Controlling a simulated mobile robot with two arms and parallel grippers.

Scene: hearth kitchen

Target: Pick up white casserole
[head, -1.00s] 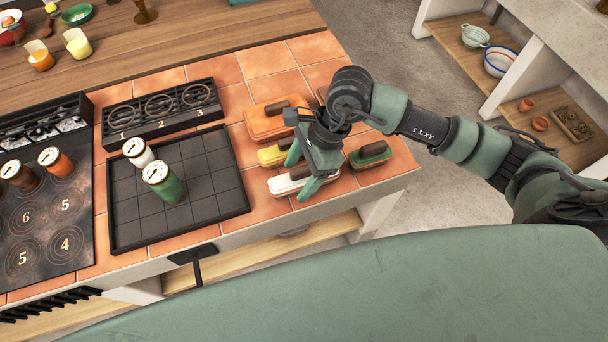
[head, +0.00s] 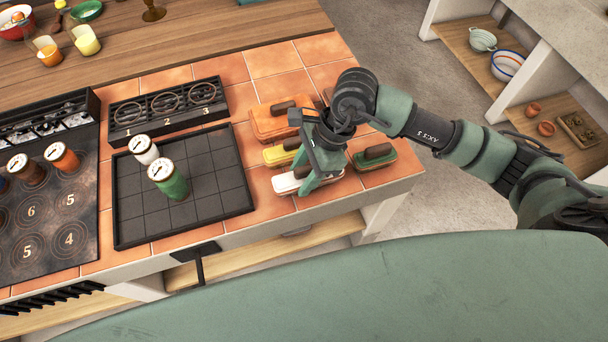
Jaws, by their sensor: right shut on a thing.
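The white casserole (head: 284,186) is a small oblong dish with a dark handle on its lid. It is at the front of the orange tiled counter (head: 262,208), beside the black grid tray. My right gripper (head: 306,188) reaches down over it from above and is shut on it. The fingers and wrist hide part of its lid and its right side. The casserole looks level and at tile height; I cannot tell whether it is clear of the tiles. My left gripper is not in view.
A yellow casserole (head: 274,157) and an orange one (head: 268,126) are close behind. A green casserole (head: 375,163) is just right of the gripper. The black grid tray (head: 233,203), with green and white canisters, is at left. The counter's front edge is close.

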